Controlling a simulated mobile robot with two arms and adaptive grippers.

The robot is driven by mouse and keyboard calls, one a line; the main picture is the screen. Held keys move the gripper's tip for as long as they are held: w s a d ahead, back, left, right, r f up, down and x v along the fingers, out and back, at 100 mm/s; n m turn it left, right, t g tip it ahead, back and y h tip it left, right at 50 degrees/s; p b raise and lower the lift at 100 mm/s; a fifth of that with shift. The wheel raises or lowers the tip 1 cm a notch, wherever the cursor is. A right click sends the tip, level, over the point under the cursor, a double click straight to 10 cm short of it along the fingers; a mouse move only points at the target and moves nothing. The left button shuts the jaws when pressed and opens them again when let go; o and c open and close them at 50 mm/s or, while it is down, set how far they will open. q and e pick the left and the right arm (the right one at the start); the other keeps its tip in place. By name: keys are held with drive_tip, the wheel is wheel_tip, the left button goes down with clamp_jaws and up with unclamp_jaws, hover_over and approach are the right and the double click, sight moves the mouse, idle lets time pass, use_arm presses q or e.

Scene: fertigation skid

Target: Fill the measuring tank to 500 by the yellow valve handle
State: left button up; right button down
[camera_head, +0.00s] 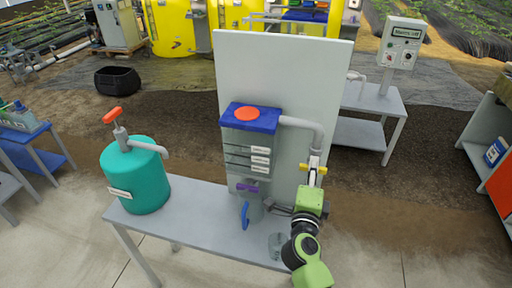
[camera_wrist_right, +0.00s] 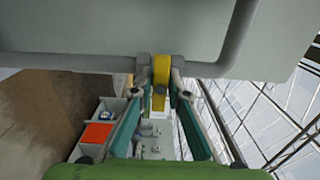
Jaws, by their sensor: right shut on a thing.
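The measuring tank (camera_head: 235,160) stands against a pale upright panel, with a blue lid (camera_head: 265,126) and a round orange-red top. White label plates (camera_head: 260,161) sit on its front; their text and any liquid level are too small to tell. A grey pipe runs from its top right down to the yellow valve handle (camera_head: 317,162). My right gripper (camera_head: 313,181) is at this handle. In the right wrist view, its fingers (camera_wrist_right: 161,94) are shut on the yellow handle (camera_wrist_right: 161,67), one on each side. My left gripper is not in view.
The skid table (camera_head: 205,209) carries a teal tank (camera_head: 143,180) with an orange-handled pump at left. A purple handle (camera_head: 247,187) and a blue handle (camera_head: 245,214) are below the measuring tank. The panel (camera_head: 280,75) stands behind. A control box (camera_head: 402,43) is at back right.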

drive_tip(key=n+p, duration=0.2)
drive_tip(key=p, duration=0.1)
drive_tip(key=n+p, duration=0.2)
drive_tip(key=p, duration=0.1)
drive_tip(key=shift+r+p, duration=0.3)
drive_tip(key=shift+r, duration=0.1)
drive_tip(key=shift+f+n, duration=0.25)
drive_tip(key=shift+n, duration=0.55)
drive_tip(key=shift+f+n, duration=0.2)
drive_tip(key=shift+n, duration=0.3)
idle(5.7)
